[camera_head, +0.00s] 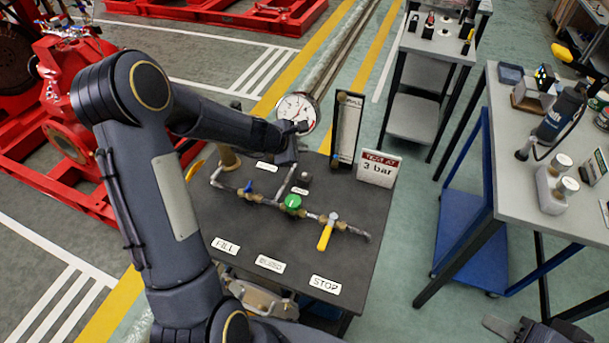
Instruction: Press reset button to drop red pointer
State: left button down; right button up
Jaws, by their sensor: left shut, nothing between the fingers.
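A round white dial gauge (299,110) stands at the back of the dark test bench (330,215). My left arm reaches across the bench from the left. My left gripper (302,127) is shut, with nothing seen in it, at the lower front of the dial and covering part of it. I cannot tell whether it touches the gauge. The red pointer is too small to make out, and I cannot clearly pick out a reset button. My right gripper (522,332) shows only in part at the bottom right edge, far from the bench; its fingers are unclear.
Pipework with a green valve (293,203) and a yellow-handled valve (326,232) runs across the bench. A framed upright panel (347,128) and a "3 bar" sign (379,169) stand right of the gauge. A grey table (520,190) with tools is further right.

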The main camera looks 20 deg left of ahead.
pick_arm(q)
jog(key=b, duration=0.6)
send_over(301, 178)
notch_tip(301, 178, down, 7)
jog(key=shift+f, duration=0.2)
jog(key=shift+f+b, duration=0.2)
jog(key=shift+b, duration=0.25)
dwell(1.0)
jog(key=shift+f+b, duration=0.45)
jog(key=shift+b, duration=0.05)
jog(key=shift+f+b, duration=0.5)
jog(key=shift+b, duration=0.05)
dwell(0.6)
jog(key=shift+r, duration=0.1)
jog(key=shift+r+p, duration=0.85)
